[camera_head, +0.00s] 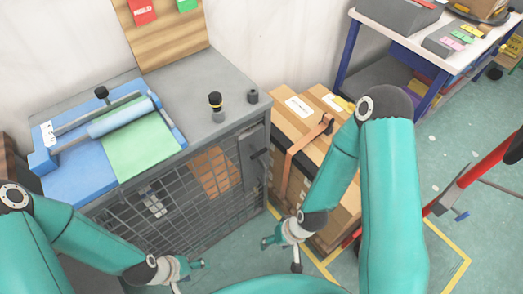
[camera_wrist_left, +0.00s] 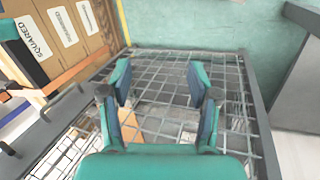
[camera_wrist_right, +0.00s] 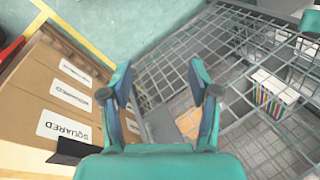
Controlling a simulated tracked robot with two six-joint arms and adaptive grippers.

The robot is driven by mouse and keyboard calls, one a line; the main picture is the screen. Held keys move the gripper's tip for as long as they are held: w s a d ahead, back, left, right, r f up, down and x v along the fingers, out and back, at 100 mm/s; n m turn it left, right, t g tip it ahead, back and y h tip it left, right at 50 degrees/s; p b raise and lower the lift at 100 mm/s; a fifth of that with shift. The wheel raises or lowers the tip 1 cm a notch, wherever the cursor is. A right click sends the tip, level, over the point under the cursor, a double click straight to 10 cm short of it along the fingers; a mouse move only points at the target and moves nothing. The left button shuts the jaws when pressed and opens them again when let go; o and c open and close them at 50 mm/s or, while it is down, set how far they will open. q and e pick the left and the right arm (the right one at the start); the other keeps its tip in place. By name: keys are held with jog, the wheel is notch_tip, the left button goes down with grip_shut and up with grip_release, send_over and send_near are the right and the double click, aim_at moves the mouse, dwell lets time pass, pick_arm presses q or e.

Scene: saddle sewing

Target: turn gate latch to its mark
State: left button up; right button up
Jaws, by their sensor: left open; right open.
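The gate is the wire mesh front (camera_head: 185,205) of the grey cabinet; it looks closed. A dark latch handle (camera_head: 259,154) sticks out from a grey plate (camera_head: 250,168) at its right edge. I cannot make out its mark. My left gripper (camera_head: 189,276) is open and empty, low in front of the mesh and apart from the latch. The left wrist view shows mesh (camera_wrist_left: 160,65) beyond its fingers. My right gripper (camera_head: 281,256) is open and empty, below and right of the latch. The right wrist view shows mesh (camera_wrist_right: 245,50) and cartons (camera_wrist_right: 45,95) beyond its fingers.
Strapped cartons (camera_head: 322,140) stand close to the cabinet's right side. The cabinet top (camera_head: 210,75) carries a blue roller press (camera_head: 115,120) and small knobs. A red stand (camera_head: 475,180) and a workbench (camera_head: 420,45) are at right. Floor in front is partly clear.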

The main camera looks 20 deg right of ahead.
pick_arm(q)
jog(key=o, duration=0.4)
notch_tip(320, 180, down, 4)
jog(key=b, duration=0.3)
pick_arm(e)
jog(key=o, duration=0.5)
jog(key=w, duration=0.1)
jog(key=w+f+t, duration=0.1)
jog(key=w, duration=0.1)
jog(key=shift+w+f, duration=0.1)
jog(key=shift+f, duration=0.1)
jog(key=shift+c, duration=0.2)
pick_arm(q)
notch_tip(320, 180, down, 36)
jog(key=b, duration=3.6)
pick_arm(e)
jog(key=n+t+y+p, duration=0.2)
jog(key=n+t+p, duration=0.4)
jog(key=t, duration=0.9)
send_near(261, 154)
jog(key=b+x, duration=0.1)
jog(key=x, duration=1)
jog(key=shift+a+f, duration=0.1)
jog(key=shift+f, duration=0.05)
pick_arm(q)
notch_tip(261, 154, up, 5)
